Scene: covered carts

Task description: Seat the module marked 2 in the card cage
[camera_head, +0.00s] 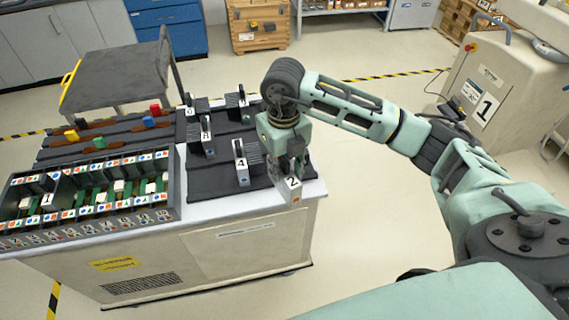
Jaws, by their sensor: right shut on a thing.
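My right gripper (289,163) points down at the right end of the cart and is shut on the module marked 2 (293,188), a grey block with a white label. Whether the module touches the cart top I cannot tell. The card cage (130,222) is a dark open frame on the left of the cart, with rows of coloured labels and green boards inside. A module marked 1 (47,199) stands in its left part. My right gripper is well to the right of the cage. My left gripper is not in view.
Modules marked 4 (241,165) and 8 (207,136), and others behind them, stand on a dark mat (205,182) between cage and gripper. A beige machine marked 1 (505,100) stands at right.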

